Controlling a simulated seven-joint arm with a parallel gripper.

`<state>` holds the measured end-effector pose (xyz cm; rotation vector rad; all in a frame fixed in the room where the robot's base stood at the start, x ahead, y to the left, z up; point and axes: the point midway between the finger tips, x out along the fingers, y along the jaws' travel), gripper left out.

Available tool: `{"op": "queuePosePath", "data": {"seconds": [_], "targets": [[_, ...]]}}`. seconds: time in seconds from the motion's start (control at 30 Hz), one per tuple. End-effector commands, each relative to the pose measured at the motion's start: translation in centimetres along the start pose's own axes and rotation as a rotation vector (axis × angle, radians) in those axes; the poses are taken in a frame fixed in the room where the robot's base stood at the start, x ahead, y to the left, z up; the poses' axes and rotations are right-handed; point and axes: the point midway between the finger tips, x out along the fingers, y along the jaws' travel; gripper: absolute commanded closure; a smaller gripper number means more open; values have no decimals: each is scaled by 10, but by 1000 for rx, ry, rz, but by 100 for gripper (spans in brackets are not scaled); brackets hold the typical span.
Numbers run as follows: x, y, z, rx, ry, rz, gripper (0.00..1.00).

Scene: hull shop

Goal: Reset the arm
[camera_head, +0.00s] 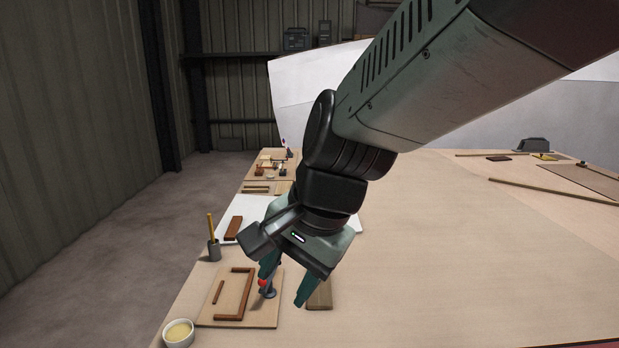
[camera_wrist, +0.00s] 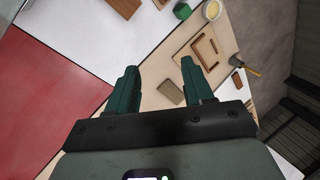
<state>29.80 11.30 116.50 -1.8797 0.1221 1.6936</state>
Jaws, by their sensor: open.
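My gripper (camera_head: 284,286) hangs over the near left part of the workbench, pointing down and tilted. Its two teal fingers are apart with nothing between them. In the wrist view my gripper (camera_wrist: 160,76) also shows open and empty, with the bench beyond the fingertips. My arm reaches in from the upper right of the head view. Below the fingers is a light board (camera_head: 265,316) with brown wooden strips on it. A small wooden block (camera_head: 320,295) lies to the right of the board. A small red-topped item (camera_head: 264,284) is partly hidden behind a finger.
The workbench (camera_head: 450,240) is wide and clear right of my gripper. Long strips (camera_head: 550,190) lie far right.

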Motion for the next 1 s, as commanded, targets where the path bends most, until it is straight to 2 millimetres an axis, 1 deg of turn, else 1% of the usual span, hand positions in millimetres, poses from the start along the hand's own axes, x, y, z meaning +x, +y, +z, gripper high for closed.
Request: {"op": "queuePosePath", "data": {"seconds": [0.03, 0.1, 0.2, 0.3, 0.4, 0.5, 0.6, 1.0], "targets": [[-24, 18, -4, -69, 45, -18, 49], [-49, 42, -4, -189, 110, -10, 49], [-79, 76, 0, -346, 207, 36, 49], [-98, 103, 7, -470, 288, 108, 49], [-110, 122, 13, -553, 340, 177, 49], [-116, 132, 16, -598, 364, 221, 49], [-117, 136, 18, -614, 371, 237, 49], [-117, 135, 17, -614, 370, 235, 49]]}}
